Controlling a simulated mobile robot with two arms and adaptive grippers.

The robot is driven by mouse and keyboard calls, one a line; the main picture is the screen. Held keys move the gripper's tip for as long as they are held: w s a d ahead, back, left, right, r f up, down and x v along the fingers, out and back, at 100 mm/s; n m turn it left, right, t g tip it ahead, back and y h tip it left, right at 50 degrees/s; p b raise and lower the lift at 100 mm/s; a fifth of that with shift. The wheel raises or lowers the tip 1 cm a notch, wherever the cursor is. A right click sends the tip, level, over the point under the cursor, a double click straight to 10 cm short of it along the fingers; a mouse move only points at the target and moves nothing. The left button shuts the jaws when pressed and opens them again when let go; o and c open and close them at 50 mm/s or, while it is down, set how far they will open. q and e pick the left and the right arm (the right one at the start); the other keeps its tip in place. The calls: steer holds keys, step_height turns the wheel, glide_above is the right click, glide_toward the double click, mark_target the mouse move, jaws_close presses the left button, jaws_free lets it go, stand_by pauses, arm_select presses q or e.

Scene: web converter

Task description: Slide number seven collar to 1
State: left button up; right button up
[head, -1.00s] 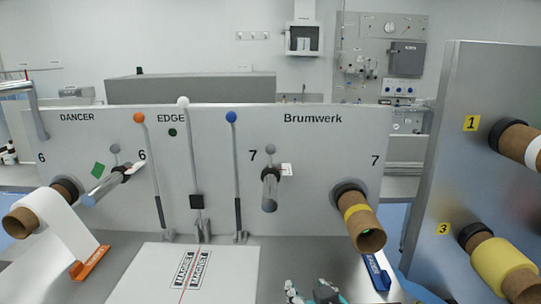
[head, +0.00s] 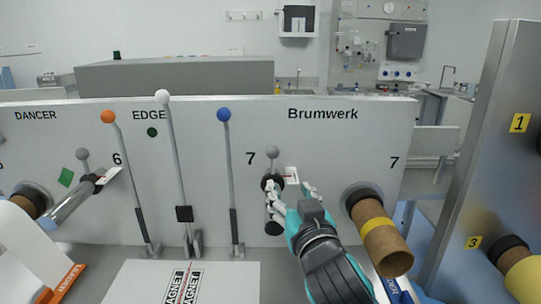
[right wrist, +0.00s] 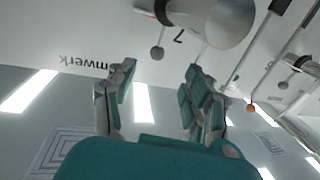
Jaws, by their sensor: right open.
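The number seven collar (head: 267,181) is a dark ring near the panel end of the short roller (head: 274,227), right of the left "7" on the grey panel. A white scale tag (head: 291,175) sticks out to its right. In the head view my right gripper (head: 289,198) is in front of and beside this roller, its fingers partly covering it; contact cannot be told. The right wrist view shows the gripper (right wrist: 157,95) open with nothing between its fingers. There the roller (right wrist: 222,20) and dark collar (right wrist: 163,12) lie beyond the fingertips. My left gripper is out of view.
A cardboard core (head: 385,244) with a yellow band stands out from the panel right of my gripper. A lever with a blue knob (head: 223,115) stands to the left. A metal side panel (head: 490,150) is at far right. A white sheet (head: 135,280) lies below.

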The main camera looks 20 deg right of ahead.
steer(key=p, duration=0.1)
glide_toward(273, 160)
steer(key=w, duration=0.1)
steer(key=w+p, duration=0.1)
steer(key=w, duration=0.1)
steer(key=shift+w+d+r, duration=0.15)
steer(key=shift+w+d, duration=0.1)
steer(key=shift+w, duration=0.1)
steer(key=w, duration=0.2)
steer(key=w+p, duration=0.1)
steer(key=w, duration=0.2)
steer(key=shift+w+d, duration=0.2)
steer(key=shift+w, duration=0.7)
jaws_close()
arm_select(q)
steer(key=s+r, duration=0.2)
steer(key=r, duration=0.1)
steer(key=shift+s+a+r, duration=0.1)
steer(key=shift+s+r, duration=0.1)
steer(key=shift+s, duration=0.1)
